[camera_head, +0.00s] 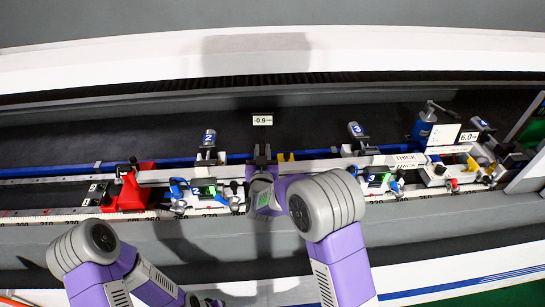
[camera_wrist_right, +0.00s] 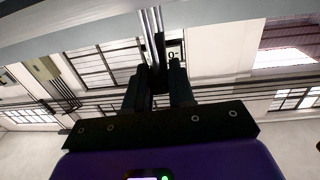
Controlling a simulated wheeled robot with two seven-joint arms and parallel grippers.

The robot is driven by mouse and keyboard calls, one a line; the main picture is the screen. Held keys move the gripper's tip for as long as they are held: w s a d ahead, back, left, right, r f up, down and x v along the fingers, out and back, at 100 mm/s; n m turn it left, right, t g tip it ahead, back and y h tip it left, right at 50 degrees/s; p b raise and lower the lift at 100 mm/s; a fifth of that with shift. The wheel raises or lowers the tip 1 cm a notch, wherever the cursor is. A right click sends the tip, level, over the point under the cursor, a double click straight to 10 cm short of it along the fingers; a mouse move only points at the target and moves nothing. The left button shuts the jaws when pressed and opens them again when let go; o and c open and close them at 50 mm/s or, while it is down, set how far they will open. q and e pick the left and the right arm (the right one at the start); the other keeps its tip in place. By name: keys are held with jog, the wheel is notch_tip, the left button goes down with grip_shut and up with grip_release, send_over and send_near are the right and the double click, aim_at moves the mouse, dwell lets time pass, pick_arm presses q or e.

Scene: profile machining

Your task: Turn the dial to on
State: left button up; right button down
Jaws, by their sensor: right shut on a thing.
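My right gripper (camera_head: 262,155) is at the middle of the long machine rail, just below a small display reading -0.9 (camera_head: 262,120). In the right wrist view its two dark fingers (camera_wrist_right: 159,80) are close together around a narrow dark part at the foot of metal rods (camera_wrist_right: 152,22). The fingers hide most of that part, so I cannot tell whether it is the dial or which way it points. My left gripper (camera_head: 205,301) is low at the bottom edge of the head view, away from the rail, and its jaws are unclear.
A red clamp block (camera_head: 133,188) stands on the rail at the left. Numbered blue-and-grey units 2 (camera_head: 209,138) and 3 (camera_head: 356,130) flank my right gripper. Yellow parts (camera_head: 285,157) sit close to its right. A white display reading 6.0 (camera_head: 467,137) stands at the right.

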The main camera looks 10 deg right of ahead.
jog(key=shift+d+r+n+y+b, duration=0.1)
jog(key=shift+d+n+y+b, duration=0.45)
jog(key=shift+y, duration=0.25)
jog(key=c, duration=1)
grip_release()
jog(key=shift+s+d, duration=0.1)
jog(key=shift+c, duration=0.2)
jog(key=shift+s, duration=0.2)
jog(key=s, duration=0.7)
jog(key=shift+a+b, duration=0.35)
jog(key=shift+a, duration=0.05)
